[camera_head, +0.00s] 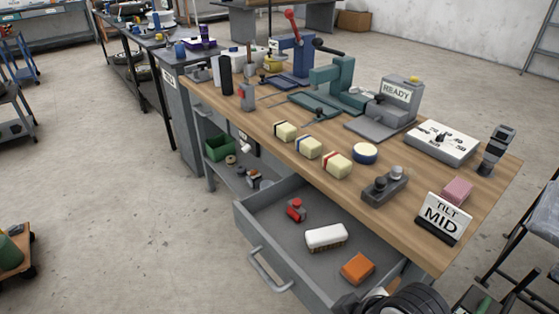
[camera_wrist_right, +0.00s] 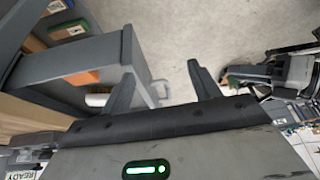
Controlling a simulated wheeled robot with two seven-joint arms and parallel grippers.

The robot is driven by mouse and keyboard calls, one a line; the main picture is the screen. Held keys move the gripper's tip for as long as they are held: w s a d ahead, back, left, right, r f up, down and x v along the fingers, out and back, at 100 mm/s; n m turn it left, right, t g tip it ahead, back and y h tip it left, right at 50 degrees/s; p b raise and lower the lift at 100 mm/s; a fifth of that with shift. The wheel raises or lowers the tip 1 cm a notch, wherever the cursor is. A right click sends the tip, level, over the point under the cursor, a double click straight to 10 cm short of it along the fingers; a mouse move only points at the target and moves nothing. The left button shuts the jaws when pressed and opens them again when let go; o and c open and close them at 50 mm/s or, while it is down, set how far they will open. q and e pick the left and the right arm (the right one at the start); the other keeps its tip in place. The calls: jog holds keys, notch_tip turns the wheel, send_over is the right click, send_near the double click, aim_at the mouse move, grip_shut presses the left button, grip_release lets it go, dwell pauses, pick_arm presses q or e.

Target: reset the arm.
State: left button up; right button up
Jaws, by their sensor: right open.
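My right gripper (camera_wrist_right: 162,85) is open and empty in the right wrist view. Its two dark fingers stand apart over floor and the side of an open grey drawer (camera_wrist_right: 70,65). In the head view a dark rounded part, probably of my right arm, shows at the bottom edge beside the drawer (camera_head: 262,222). My left gripper is not in the head view. On the bench (camera_head: 235,110) stand a green press-like fixture (camera_head: 335,80) with a dark lever and a blue fixture (camera_head: 297,55) with a raised red handle. I cannot tell which arm the task names.
The drawer holds a white brush (camera_head: 326,237), an orange block (camera_head: 357,268) and a small red item (camera_head: 296,209). Several cream blocks, a "READY" box (camera_head: 398,92) and a "TILT MID" sign (camera_head: 443,217) stand on the bench. Floor at left is mostly clear.

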jog(key=s+d+f+m+h, duration=0.25)
jog(key=s+d+m, duration=0.35)
jog(key=d, duration=0.5)
jog(key=w+a+f+t+y, duration=0.2)
jog(key=w+a+f+t, duration=0.2)
jog(key=w+a+t, duration=0.1)
jog(key=shift+w+a+f+t, duration=0.15)
jog(key=shift+w+a+t, duration=0.15)
jog(key=shift+a+t, duration=0.55)
